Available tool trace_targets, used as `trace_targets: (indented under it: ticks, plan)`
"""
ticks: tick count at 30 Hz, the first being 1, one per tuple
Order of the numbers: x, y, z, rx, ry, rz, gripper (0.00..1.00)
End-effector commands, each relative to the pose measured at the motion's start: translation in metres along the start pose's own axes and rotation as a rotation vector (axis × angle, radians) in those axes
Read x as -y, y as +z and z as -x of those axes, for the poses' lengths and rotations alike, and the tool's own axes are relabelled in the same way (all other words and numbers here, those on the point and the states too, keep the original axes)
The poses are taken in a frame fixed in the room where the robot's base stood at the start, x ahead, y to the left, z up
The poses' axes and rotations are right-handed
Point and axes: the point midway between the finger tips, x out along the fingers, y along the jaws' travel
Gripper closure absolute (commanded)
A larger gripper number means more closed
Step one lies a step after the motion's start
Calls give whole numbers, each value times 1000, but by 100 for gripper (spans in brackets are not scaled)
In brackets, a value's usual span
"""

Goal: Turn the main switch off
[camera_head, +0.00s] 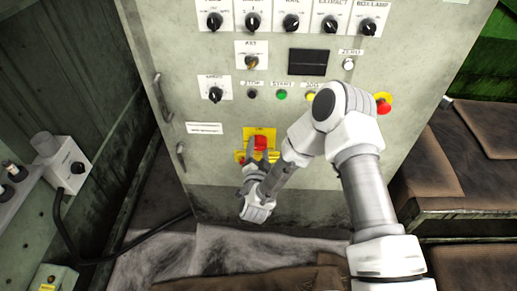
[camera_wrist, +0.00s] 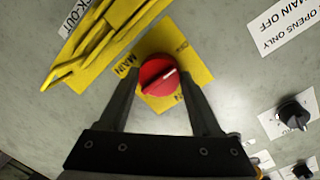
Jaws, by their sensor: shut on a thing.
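The main switch is a round red knob (camera_wrist: 159,76) with a pale line across it, on a yellow plate (camera_wrist: 190,62) marked MAIN. In the head view the red knob (camera_head: 260,143) sits low on the front of the grey cabinet, partly hidden by my gripper (camera_head: 258,157). In the wrist view my gripper (camera_wrist: 160,88) has one finger on each side of the knob and is shut on it. The pale line runs at a slant, up to the right in the wrist view.
The cabinet face (camera_head: 300,170) carries rows of black knobs and small buttons. A red button (camera_head: 383,103) is to the right, near my arm. A yellow lock-out bracket (camera_wrist: 100,38) lies close beside the switch. Brown padded benches (camera_head: 440,150) stand at the right.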

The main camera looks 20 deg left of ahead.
Motion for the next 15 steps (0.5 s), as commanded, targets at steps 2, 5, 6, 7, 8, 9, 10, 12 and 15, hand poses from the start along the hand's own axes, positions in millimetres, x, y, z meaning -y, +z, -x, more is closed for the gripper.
trace_targets:
  ticks: [2, 5, 6, 7, 8, 9, 10, 12, 15]
  plan:
    - [-1, -1, 0, -4, 2, 18, 91]
    - [-1, -1, 0, -5, 4, 30, 91]
    - [-1, -1, 0, -5, 4, 33, 91]
    - [-1, -1, 0, -5, 4, 35, 90]
    - [-1, -1, 0, -5, 4, 36, 90]
    - [-1, -1, 0, -5, 4, 37, 90]
    - [-1, -1, 0, -5, 4, 37, 90]
    - [-1, -1, 0, -5, 4, 37, 91]
    - [-1, -1, 0, -5, 4, 37, 91]
